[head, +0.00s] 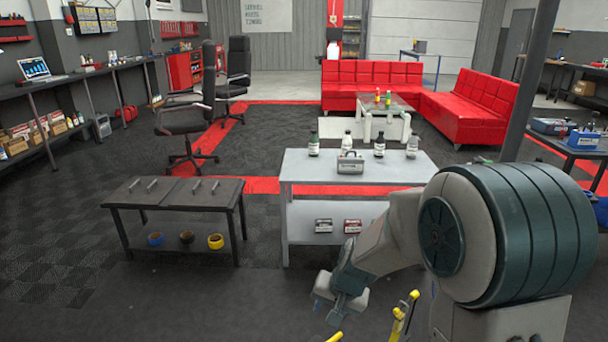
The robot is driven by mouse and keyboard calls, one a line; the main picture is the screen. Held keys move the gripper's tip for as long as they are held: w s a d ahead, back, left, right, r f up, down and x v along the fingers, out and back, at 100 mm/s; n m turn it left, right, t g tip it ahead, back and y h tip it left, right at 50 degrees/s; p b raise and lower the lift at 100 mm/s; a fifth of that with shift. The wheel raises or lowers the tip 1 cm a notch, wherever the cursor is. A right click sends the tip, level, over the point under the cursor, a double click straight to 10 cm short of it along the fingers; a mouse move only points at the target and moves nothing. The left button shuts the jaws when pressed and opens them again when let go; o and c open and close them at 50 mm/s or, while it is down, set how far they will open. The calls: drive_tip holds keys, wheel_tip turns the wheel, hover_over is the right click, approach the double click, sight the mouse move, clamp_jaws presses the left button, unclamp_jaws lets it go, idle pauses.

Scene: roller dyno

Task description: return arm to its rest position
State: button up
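My arm reaches in from the lower right and bends down in front of the light grey table. My gripper (370,324) is at the bottom edge, partly cut off by the frame. Its two yellow fingertips show apart, with only floor visible between them. It looks open and empty, low and clear of the tables. The rest of the gripper is out of frame or hidden.
A grey table (308,169) ahead bears several bottles and a metal case (350,163). A low black table (160,193) stands left, with tape rolls on its shelf. Floor at lower left is clear.

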drive_tip(key=s+d+r+n+h+p, duration=0.1)
drive_tip(key=s+d+r+p, duration=0.2)
drive_tip(key=s+r, duration=0.3)
drive_tip(key=s+d+r+n+p, duration=0.1)
drive_tip(key=s+d+r+p, duration=0.2)
drive_tip(key=r, duration=0.7)
drive_tip(key=s+d+r+n+h+p, duration=0.1)
drive_tip(key=s+d+r+p, duration=0.2)
drive_tip(key=s+r+p, duration=0.2)
drive_tip(key=s+r, duration=0.3)
drive_tip(key=s, duration=0.1)
drive_tip(key=shift+r+h+p, duration=0.3)
drive_tip(key=shift+p, duration=0.1)
drive_tip(key=shift+d, duration=0.1)
drive_tip(key=shift+r, duration=0.6)
